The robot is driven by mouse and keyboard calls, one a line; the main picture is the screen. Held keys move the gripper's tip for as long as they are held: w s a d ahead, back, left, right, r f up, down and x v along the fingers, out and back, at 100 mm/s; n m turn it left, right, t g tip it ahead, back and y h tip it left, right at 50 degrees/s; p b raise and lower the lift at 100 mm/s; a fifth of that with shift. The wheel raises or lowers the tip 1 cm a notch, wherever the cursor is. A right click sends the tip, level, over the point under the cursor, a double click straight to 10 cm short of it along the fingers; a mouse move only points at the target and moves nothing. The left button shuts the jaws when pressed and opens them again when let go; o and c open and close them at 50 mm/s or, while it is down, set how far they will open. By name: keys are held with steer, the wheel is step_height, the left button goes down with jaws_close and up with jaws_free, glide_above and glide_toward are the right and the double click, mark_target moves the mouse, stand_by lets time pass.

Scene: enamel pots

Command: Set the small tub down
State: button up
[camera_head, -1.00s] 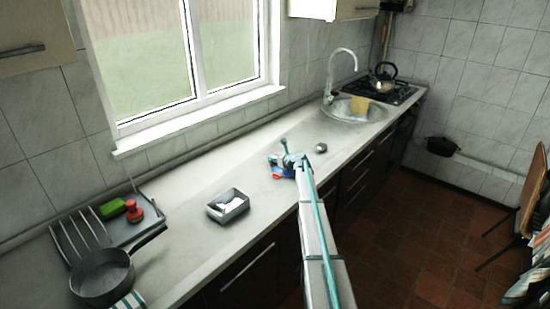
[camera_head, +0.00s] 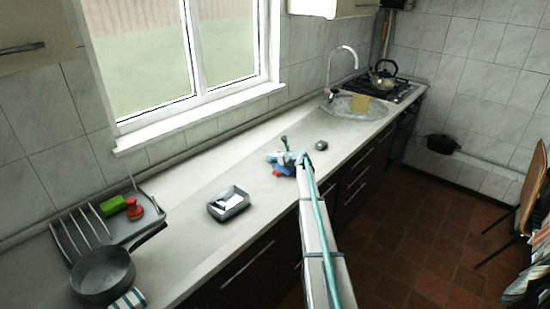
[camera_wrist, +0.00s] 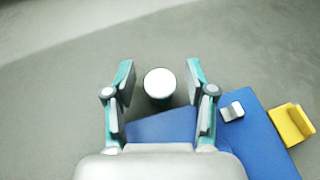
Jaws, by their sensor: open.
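A small round tub (camera_wrist: 160,83) with a white top and a darker side shows in the wrist view. It stands upright between the spread fingers of my gripper (camera_wrist: 160,73), with a visible gap on each side. A blue flat piece (camera_wrist: 255,145) lies just below and to the right of it; I cannot tell whether the tub touches it. In the head view my gripper (camera_head: 287,159) is low over the middle of the counter, and the tub cannot be made out there.
A yellow block (camera_wrist: 291,123) and a small grey-white block (camera_wrist: 232,111) are by the blue piece. On the counter (camera_head: 185,245) stand a grey tray (camera_head: 229,209), a dark pan (camera_head: 102,276) and a dark round object (camera_head: 321,146). The sink (camera_head: 350,108) is farther back.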

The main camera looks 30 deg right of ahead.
steer(key=b+v, duration=0.2)
steer(key=v, duration=0.8)
steer(key=shift+s, duration=0.2)
steer(key=shift+o, duration=0.6)
steer(key=shift+s+d+r+b, duration=0.15)
steer(key=shift+s+r+b, duration=0.15)
steer(key=shift+s, duration=0.25)
